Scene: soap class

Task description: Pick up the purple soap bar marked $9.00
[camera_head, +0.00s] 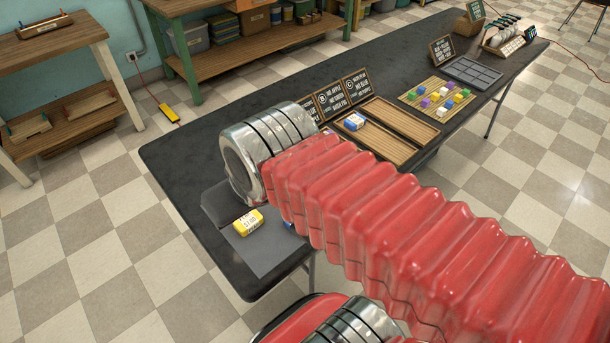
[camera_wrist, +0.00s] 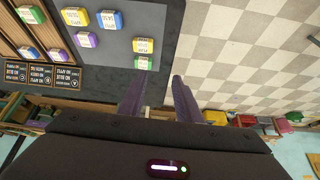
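In the wrist view a purple soap bar (camera_wrist: 86,39) with a white price label lies on the dark mat; its price is too small to read. Another purple soap bar (camera_wrist: 56,54) sits in the wooden tray (camera_wrist: 44,32) at the left. My gripper (camera_wrist: 158,76) shows two dark purple fingers, apart, with nothing seen between them. It hangs over the table's edge side, to the right of the soaps on the mat.
Yellow (camera_wrist: 76,16), blue (camera_wrist: 110,20), another yellow (camera_wrist: 143,46) and green (camera_wrist: 142,63) soaps lie around the purple one. Chalk signs (camera_wrist: 40,75) stand along the tray. In the head view a yellow soap (camera_head: 248,222) lies near the table's front edge.

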